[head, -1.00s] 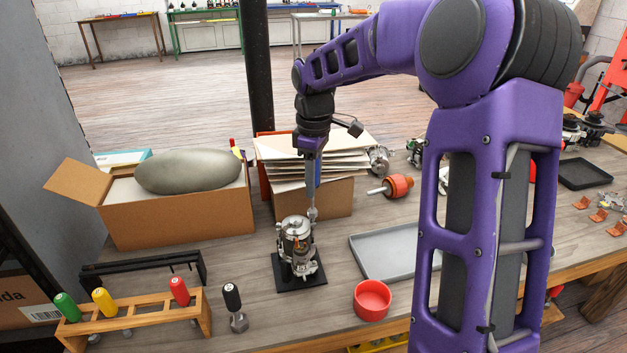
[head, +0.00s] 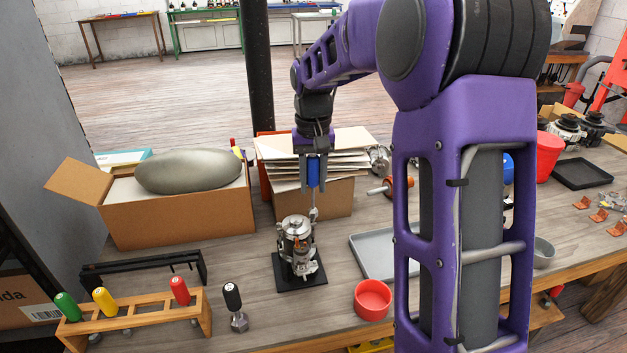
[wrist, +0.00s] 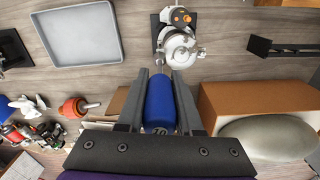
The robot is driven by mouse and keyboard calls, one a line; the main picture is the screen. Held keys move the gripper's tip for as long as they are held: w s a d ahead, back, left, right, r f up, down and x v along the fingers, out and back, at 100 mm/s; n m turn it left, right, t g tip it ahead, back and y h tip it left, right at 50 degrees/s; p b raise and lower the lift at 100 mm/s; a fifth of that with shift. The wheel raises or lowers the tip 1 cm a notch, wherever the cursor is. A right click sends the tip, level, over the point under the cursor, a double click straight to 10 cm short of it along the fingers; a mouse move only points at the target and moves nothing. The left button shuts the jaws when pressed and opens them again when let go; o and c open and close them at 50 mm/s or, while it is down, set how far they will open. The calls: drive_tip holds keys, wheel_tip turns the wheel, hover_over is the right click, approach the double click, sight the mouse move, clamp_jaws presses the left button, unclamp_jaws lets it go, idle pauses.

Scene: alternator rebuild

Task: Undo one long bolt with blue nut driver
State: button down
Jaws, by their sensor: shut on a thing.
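My gripper (head: 314,172) is shut on the blue nut driver (head: 313,171), whose handle sits upright between the fingers. The driver's shaft points down at the right rear side of the alternator (head: 294,236), which stands on a black base plate (head: 285,277). In the wrist view the blue handle (wrist: 160,104) lies between the two fingers, with the alternator (wrist: 179,47) just beyond it. The tip's contact with a long bolt is too small to tell.
A wooden rack (head: 132,317) holds green, yellow and red drivers; a black-handled driver (head: 234,306) stands beside it. A red cup (head: 373,299) and grey tray (head: 366,258) are to the right. Cardboard boxes (head: 190,218) stand behind at left.

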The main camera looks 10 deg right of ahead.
drive_tip(key=m, duration=0.6)
drive_tip(key=shift+a, duration=0.1)
drive_tip(key=shift+f, duration=0.25)
idle(0.5)
drive_tip(key=shift+f, duration=0.3)
drive_tip(key=shift+r+n, duration=0.1)
drive_tip(key=shift+n, duration=0.5)
drive_tip(key=n, duration=1.2)
drive_tip(key=shift+d+n, duration=0.2)
drive_tip(key=shift+n, duration=0.2)
drive_tip(key=n, duration=0.3)
drive_tip(key=shift+n, duration=0.3)
